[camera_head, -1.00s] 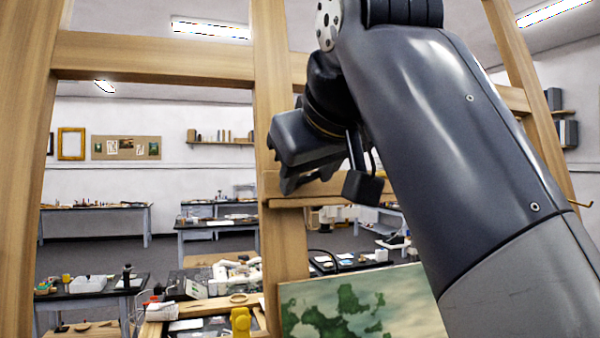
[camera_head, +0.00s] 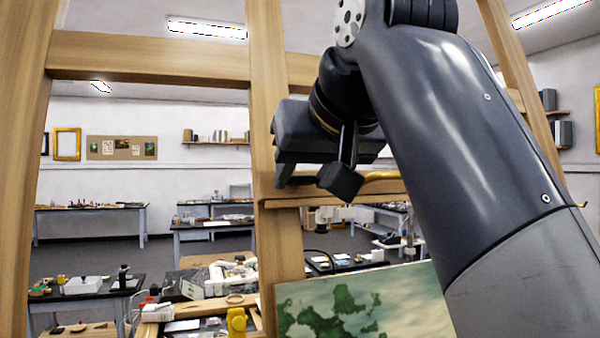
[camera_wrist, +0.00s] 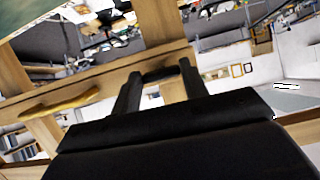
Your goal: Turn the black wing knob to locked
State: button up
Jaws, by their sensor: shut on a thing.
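The black wing knob (camera_wrist: 160,73) shows in the wrist view as a short dark bar between my fingertips, in front of the easel's wooden upright. My gripper (camera_wrist: 158,78) is shut on it, one finger at each end. In the head view my gripper (camera_head: 281,180) is at the easel's upright, by the left end of the wooden crossbar (camera_head: 330,197). There it hides the knob. I see no locked mark in either view.
A gold-coloured curved piece (camera_wrist: 58,105) lies along the crossbar, to the left in the wrist view. A green-and-cream painting (camera_head: 360,305) stands below the crossbar. Wooden easel posts (camera_head: 40,170) frame the view. Cluttered worktables (camera_head: 85,285) stand behind.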

jog(key=o, duration=1)
jog(key=shift+v, duration=3.75)
jog(key=shift+w, duration=0.1)
jog(key=x, duration=0.7)
jog(key=shift+f, duration=0.1)
jog(key=shift+w+a, duration=0.1)
